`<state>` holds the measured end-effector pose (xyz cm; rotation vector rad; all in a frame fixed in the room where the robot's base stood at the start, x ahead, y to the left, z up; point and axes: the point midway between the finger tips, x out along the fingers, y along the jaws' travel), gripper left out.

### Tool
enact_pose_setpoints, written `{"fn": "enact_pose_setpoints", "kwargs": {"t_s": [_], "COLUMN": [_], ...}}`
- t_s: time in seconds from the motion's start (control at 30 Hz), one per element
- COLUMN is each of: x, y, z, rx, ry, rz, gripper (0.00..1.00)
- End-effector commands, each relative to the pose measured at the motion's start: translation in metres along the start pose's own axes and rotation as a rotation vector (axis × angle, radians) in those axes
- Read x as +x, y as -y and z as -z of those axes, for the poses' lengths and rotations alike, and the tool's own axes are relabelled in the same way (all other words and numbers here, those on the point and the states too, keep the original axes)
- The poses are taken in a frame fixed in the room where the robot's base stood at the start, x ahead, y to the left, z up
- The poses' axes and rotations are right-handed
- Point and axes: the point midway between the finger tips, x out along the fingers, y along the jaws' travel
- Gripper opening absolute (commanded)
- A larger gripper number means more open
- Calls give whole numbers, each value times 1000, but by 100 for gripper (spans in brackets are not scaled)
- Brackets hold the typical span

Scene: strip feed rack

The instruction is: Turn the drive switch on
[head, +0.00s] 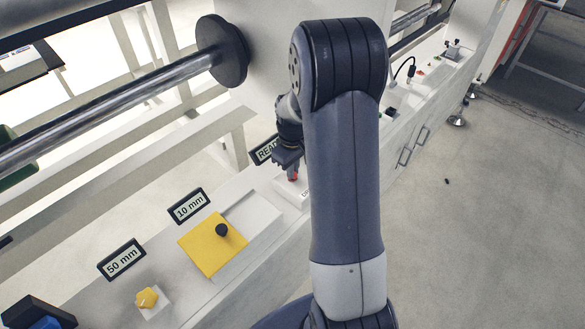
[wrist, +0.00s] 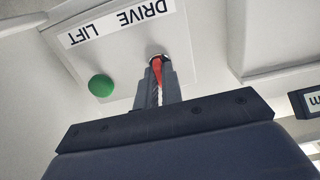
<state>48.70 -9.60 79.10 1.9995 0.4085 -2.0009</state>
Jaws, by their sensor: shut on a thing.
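The drive switch has a red lever (wrist: 156,67) rising from a round metal collar on a light panel (wrist: 188,52), in line with the word DRIVE on the white label (wrist: 120,22). My gripper (wrist: 157,80) is shut on this lever, with one finger on each side. The fingers hide part of the lever, and I cannot tell which way it is thrown. In the head view my gripper (head: 291,170) points down at the panel beside my arm, and a bit of the red lever (head: 293,176) shows at its tips.
A green round button (wrist: 101,86) sits beside the switch, in line with the word LIFT. In the head view, a yellow plate with a black knob (head: 222,231), a yellow knob (head: 147,298) and a shaft with a dark disc (head: 222,50) stand left of my arm. Open floor lies right.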

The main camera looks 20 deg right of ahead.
Motion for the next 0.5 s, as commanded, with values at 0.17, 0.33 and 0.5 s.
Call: {"fn": "enact_pose_setpoints", "kwargs": {"t_s": [0.17,0.33,0.5], "x": [-1,-1,-1], "y": [0,0,0], "z": [1,1,1], "rx": [-3,-2,-2], "ry": [-3,-3,-2], "rz": [-2,-2,-2], "gripper": [0,0,20]}}
